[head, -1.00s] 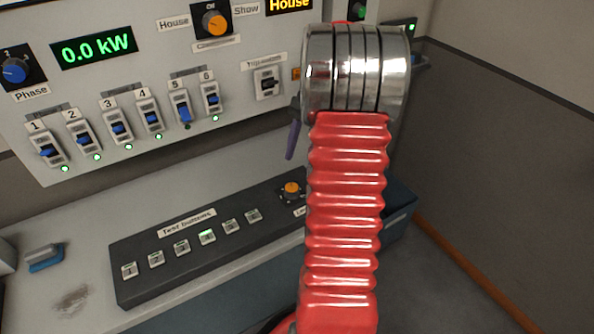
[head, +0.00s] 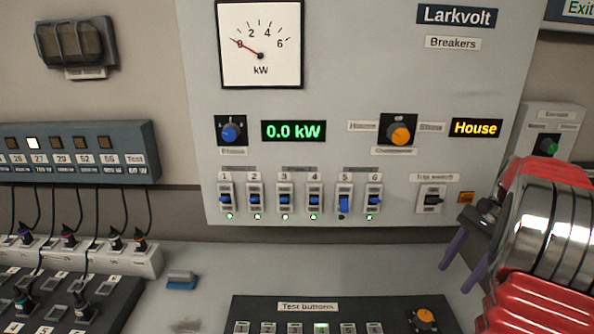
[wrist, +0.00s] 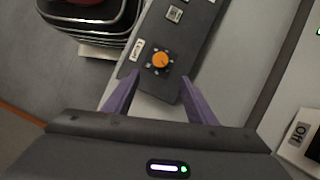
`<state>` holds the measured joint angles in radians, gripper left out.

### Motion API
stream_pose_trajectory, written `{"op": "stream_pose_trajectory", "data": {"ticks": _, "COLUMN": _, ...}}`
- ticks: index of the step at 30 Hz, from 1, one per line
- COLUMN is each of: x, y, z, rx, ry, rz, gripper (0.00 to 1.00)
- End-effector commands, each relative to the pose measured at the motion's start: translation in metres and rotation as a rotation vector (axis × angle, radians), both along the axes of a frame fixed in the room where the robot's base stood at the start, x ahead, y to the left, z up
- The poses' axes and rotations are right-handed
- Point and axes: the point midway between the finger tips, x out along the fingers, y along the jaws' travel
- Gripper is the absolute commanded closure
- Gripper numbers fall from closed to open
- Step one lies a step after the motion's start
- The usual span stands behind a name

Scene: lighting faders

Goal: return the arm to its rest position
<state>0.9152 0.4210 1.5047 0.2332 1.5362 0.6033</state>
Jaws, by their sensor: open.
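My gripper (head: 466,247) is at the right of the head view, in front of the lower right part of the breaker panel (head: 345,60). Its two purple fingers are apart with nothing between them. My red and silver arm rises at the right edge and hides part of the gripper. In the wrist view my gripper (wrist: 160,92) is open above the test-button box (wrist: 205,25), and the box's orange knob (wrist: 160,61) shows between and beyond the fingertips.
The test-button box (head: 345,326) lies on the grey desk (head: 200,262) below the panel. A row of breaker switches (head: 300,197) runs along the panel, with breaker 5 set lower. A blue eraser-like block (head: 181,281) and cabled sockets (head: 100,258) are at the left.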

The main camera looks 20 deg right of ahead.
Motion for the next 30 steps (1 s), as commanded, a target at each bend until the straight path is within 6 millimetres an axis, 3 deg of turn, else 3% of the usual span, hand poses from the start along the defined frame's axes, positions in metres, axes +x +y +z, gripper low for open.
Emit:
{"op": "stream_pose_trajectory", "data": {"ticks": 7, "x": 0.003, "y": -0.006, "z": -0.003, "rx": -0.027, "ry": -0.034, "rz": 0.049, "gripper": 0.49}}
{"op": "stream_pose_trajectory", "data": {"ticks": 14, "x": -0.009, "y": -0.003, "z": -0.034, "rx": -0.081, "ry": -0.068, "rz": 0.168, "gripper": 0.49}}
{"op": "stream_pose_trajectory", "data": {"ticks": 23, "x": -0.013, "y": 0.04, "z": -0.031, "rx": -0.188, "ry": -0.124, "rz": 0.372, "gripper": 0.49}}
{"op": "stream_pose_trajectory", "data": {"ticks": 30, "x": -0.012, "y": 0.094, "z": -0.017, "rx": -0.288, "ry": -0.184, "rz": 0.576, "gripper": 0.49}}
